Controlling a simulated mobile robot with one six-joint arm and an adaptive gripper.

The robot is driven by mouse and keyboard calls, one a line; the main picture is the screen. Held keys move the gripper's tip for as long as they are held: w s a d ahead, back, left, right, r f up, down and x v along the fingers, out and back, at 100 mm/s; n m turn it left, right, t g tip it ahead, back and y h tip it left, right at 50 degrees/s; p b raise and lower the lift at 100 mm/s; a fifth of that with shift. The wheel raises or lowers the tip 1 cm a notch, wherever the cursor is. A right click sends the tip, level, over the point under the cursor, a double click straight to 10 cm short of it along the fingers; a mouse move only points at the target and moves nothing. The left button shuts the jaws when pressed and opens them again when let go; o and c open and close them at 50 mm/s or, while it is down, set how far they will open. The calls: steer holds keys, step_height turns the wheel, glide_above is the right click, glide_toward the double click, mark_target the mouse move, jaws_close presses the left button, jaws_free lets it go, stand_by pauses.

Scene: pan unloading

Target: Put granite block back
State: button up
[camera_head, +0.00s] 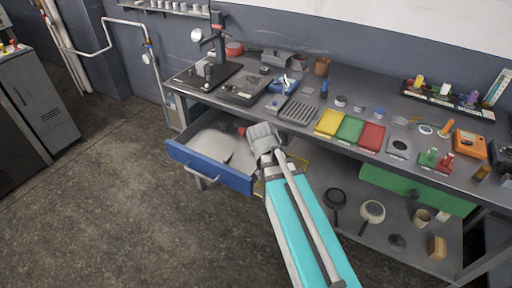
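My gripper (262,134) is a grey end on my turquoise arm. It is at the right edge of an open blue drawer (222,178), near the workbench's front edge. Its fingers are too small and too turned away to show whether they are open or hold anything. The drawer has a pale inner floor, with a small dark item (228,158) and a small red item (241,131) in it. No granite block can be picked out for sure. A dark flat slab (243,89) lies on the bench top left of centre, but its material cannot be told.
The grey workbench (330,88) is crowded with tools. Yellow (329,122), green (350,129) and red (371,136) pads lie near its front edge. A green drawer front (412,190) is at right. Pans (373,211) rest on the lower shelf. The floor at left is clear.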

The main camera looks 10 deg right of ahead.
steer(key=s+f+m+y+b, duration=0.2)
steer(key=s+f+m+b, duration=0.1)
steer(key=f+b, duration=0.3)
step_height(320, 180, down, 2)
steer(key=shift+s+f+g, duration=0.1)
steer(key=shift+s+g, duration=0.2)
steer(key=shift+s, duration=0.5)
